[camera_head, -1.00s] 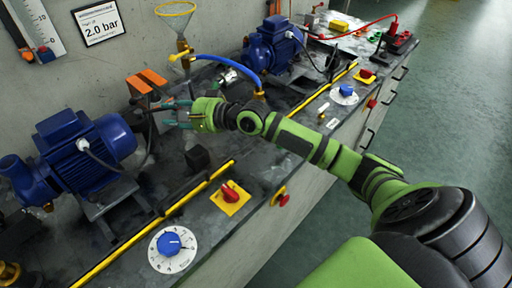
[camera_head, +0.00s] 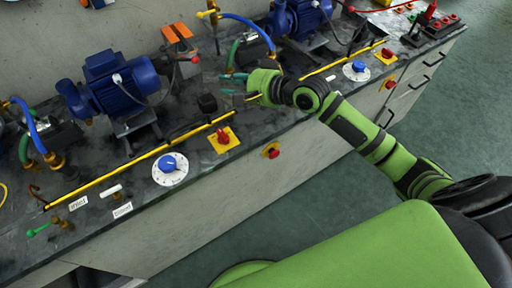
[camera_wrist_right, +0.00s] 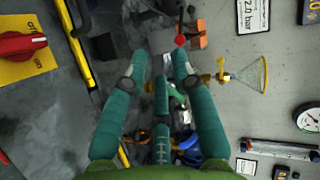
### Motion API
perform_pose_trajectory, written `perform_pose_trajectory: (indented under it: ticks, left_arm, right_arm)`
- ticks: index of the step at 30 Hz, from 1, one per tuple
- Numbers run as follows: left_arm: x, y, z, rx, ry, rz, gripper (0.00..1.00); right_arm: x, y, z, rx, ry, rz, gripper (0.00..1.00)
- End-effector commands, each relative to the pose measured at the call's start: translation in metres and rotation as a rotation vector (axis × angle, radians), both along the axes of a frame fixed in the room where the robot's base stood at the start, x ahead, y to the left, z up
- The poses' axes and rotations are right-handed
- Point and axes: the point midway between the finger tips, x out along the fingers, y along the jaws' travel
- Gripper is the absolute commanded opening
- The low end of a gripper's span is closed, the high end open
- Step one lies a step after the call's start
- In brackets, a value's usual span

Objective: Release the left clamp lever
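An orange two-block fixture (camera_head: 177,32) stands at the back of the bench, with a dark lever ending in a red knob (camera_head: 195,59) in front of it. I take this to be the clamp lever; whether it is the left one I cannot tell. My right gripper (camera_head: 228,86) is in front and to the right of the knob, apart from it. In the right wrist view its teal fingers (camera_wrist_right: 160,62) are spread and empty, with the red knob (camera_wrist_right: 180,40) beyond the fingertips and an orange block (camera_wrist_right: 198,36) behind it. My left gripper is out of view.
A blue pump (camera_head: 112,82) stands left of the fixture and another blue pump (camera_head: 300,18) to its right. A yellow rail (camera_head: 150,155), a red switch (camera_head: 222,138) and a blue dial (camera_head: 168,164) lie along the front. A yellow funnel (camera_wrist_right: 252,75) shows in the right wrist view.

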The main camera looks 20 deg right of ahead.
Motion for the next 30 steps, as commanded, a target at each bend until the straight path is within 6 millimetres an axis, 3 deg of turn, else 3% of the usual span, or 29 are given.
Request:
perform_pose_trajectory:
  ticks: [9,21,30]
  left_arm:
    - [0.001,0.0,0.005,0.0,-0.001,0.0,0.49]
    - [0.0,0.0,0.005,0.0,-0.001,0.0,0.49]
    - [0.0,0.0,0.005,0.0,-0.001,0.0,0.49]
  right_arm:
    - [-0.043,0.02,-0.04,-0.223,-0.013,0.097,0.27]
    - [-0.101,0.027,-0.088,-0.518,-0.019,0.215,0.27]
    - [-0.122,0.024,-0.104,-0.629,-0.01,0.256,0.27]
